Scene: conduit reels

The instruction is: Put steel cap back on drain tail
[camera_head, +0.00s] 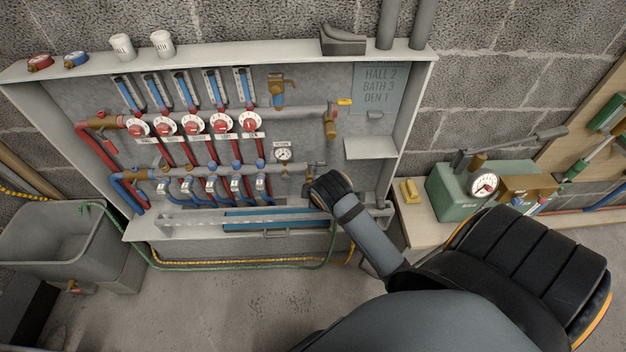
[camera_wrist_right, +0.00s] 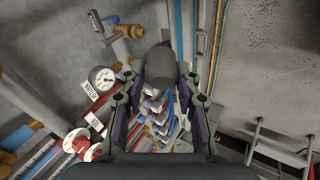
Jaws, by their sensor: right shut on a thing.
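My right gripper (camera_head: 328,190) is in front of the lower right part of the manifold cabinet, beside the right end of the lower pipe row. In the right wrist view, the gripper (camera_wrist_right: 157,78) is shut on a grey cylindrical piece, which looks like the steel cap (camera_wrist_right: 160,68). Brass fittings (camera_head: 311,170) at the lower row's right end lie just above and left of the gripper. They also show in the wrist view (camera_wrist_right: 121,50), left of the cap and apart from it in the picture. I cannot tell which fitting is the drain tail. The left gripper is out of view.
The cabinet's bottom ledge (camera_head: 180,226) and a small shelf (camera_head: 371,148) are near the gripper. A pressure gauge (camera_head: 283,155) is close on its left. A bench (camera_head: 420,228) with a green gauge unit (camera_head: 459,192) stands right. A grey sink (camera_head: 58,236) stands left.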

